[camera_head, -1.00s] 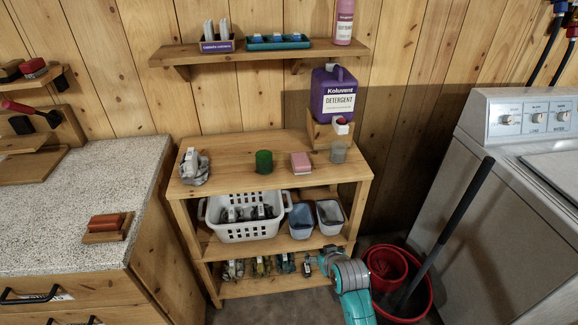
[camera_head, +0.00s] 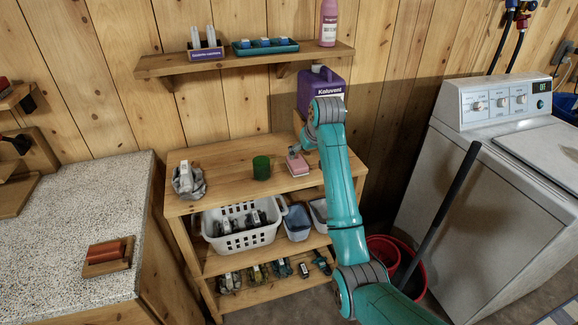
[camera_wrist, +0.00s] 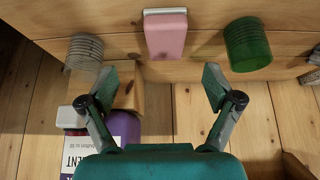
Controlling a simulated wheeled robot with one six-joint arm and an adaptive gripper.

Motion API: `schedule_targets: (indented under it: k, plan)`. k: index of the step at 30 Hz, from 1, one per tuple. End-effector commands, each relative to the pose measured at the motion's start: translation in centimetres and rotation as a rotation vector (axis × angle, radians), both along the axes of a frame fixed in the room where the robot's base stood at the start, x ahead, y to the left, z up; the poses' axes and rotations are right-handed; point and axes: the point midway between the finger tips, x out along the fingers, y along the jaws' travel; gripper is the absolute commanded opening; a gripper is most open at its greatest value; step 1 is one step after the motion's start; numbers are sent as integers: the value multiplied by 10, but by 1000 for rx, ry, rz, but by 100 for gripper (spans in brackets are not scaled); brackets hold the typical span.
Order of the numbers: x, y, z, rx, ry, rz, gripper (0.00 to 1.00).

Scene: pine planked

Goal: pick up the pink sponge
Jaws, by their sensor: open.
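The pink sponge (camera_head: 299,168) lies on the top board of the wooden shelf unit, right of a green cup (camera_head: 261,168). In the wrist view the sponge (camera_wrist: 166,38), with a pale strip along one edge, is beyond my fingertips and roughly centred between them. My gripper (camera_wrist: 159,88) is open, with nothing between its fingers. In the head view it is small and partly hidden by my arm, close to the sponge; the exact gap is hard to judge.
A translucent grey cup (camera_wrist: 85,52) stands on the sponge's other side from the green cup (camera_wrist: 247,45). The purple detergent jug (camera_head: 310,84) stands behind, partly covered by my arm. A grey wrapped item (camera_head: 188,181) sits at the shelf's left end.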

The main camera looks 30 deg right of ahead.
Motion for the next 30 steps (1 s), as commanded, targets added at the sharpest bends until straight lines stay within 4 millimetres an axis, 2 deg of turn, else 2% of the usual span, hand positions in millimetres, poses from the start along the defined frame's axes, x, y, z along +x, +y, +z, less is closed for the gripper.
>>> schedule_targets:
  k: [2,5,12,22,30]
  plan:
    - [1,-4,9,2,7,-2,90]
    - [4,-5,6,5,13,-2,90]
    - [20,-9,-23,4,12,-2,90]
    - [34,-10,-45,4,11,-1,90]
    - [55,-11,-74,4,11,-2,90]
